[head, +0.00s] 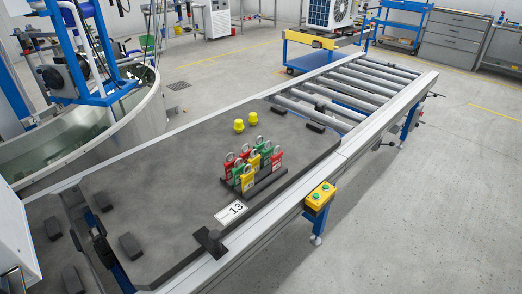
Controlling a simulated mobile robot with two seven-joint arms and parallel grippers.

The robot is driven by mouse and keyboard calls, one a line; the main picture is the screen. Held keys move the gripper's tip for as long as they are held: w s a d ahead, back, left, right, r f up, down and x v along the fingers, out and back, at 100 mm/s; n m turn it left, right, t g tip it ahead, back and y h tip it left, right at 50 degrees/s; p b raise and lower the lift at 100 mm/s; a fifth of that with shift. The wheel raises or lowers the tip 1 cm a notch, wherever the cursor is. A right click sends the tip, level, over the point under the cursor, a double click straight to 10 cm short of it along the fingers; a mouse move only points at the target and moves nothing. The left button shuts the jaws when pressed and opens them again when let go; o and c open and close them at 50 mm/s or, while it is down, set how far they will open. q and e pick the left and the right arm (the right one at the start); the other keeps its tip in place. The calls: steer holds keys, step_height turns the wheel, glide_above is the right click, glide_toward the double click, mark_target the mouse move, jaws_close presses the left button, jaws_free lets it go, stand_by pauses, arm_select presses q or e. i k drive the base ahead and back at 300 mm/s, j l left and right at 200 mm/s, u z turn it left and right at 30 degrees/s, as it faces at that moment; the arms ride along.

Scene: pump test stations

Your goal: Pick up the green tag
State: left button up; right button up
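A cluster of small tags with pale loops on top stands in a dark rack (264,187) on the grey work plate (170,190). They are red, yellow and green and overlap one another. One green tag (238,172) is at the left of the cluster, between a red tag (228,168) and a yellow tag (248,183). More green (266,148) shows at the back, partly covered by its neighbours. Neither of my grippers shows in the head view.
Two yellow knobs (239,126) stand behind the tags. A white label reading 13 (231,212) lies in front. A yellow button box (320,196) sits on the conveyor's right side. Rollers (350,90) run away behind the plate. A round tank (90,140) is at left.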

mark_target(260, 146)
steer(key=i+l+u, duration=0.35)
steer(key=l, duration=0.25)
steer(key=i+l+u, duration=0.15)
steer(key=i+l, duration=0.15)
steer(key=i+l+u, duration=0.15)
steer(key=l, duration=0.25)
steer(key=i+l+u, duration=0.15)
steer(key=l, duration=0.25)
steer(key=i+l+u, duration=0.15)
steer(key=l+u, duration=0.25)
steer(key=l, duration=0.25)
steer(key=l+u, duration=0.4)
steer(key=l, duration=0.3)
steer(key=l+u, duration=0.4)
steer(key=l, duration=0.3)
steer(key=j+z, duration=0.15)
steer(key=z, duration=0.85)
